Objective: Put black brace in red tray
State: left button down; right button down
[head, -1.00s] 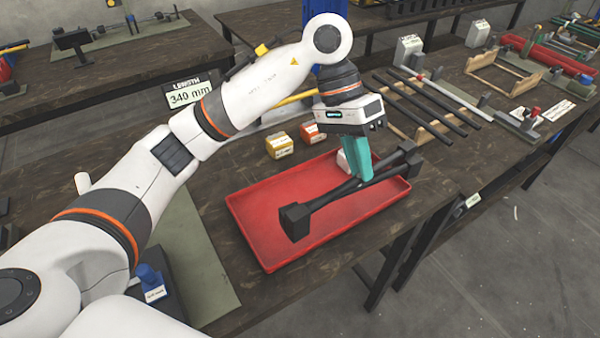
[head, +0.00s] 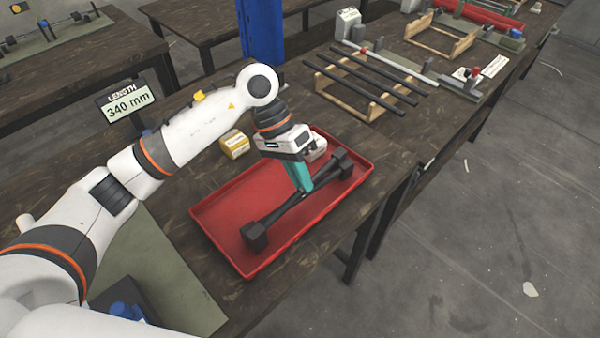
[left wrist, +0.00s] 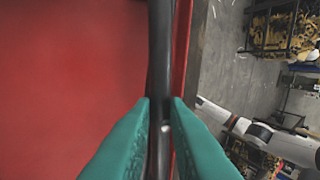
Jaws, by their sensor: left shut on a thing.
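The black brace (head: 281,214) is a dark rod with a block at each end. In the head view it lies diagonally across the red tray (head: 225,205), its near-left block over the tray floor and its far-right block by the right rim. I cannot tell whether it touches the tray. My left gripper (head: 303,188), with teal fingers, is shut on the rod near its middle. In the left wrist view the rod (left wrist: 160,50) runs between the fingertips (left wrist: 162,110), with the red tray floor (left wrist: 70,80) beside it. My right gripper is not in view.
A wooden rack (head: 345,98) with several black rods is beyond. A sign reading 340 mm (head: 128,103) stands at left. The table edge is close to the tray's right.

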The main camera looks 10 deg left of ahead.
pick_arm(q)
jog(key=shift+f, duration=0.15)
jog(key=c, duration=1.4)
grip_release()
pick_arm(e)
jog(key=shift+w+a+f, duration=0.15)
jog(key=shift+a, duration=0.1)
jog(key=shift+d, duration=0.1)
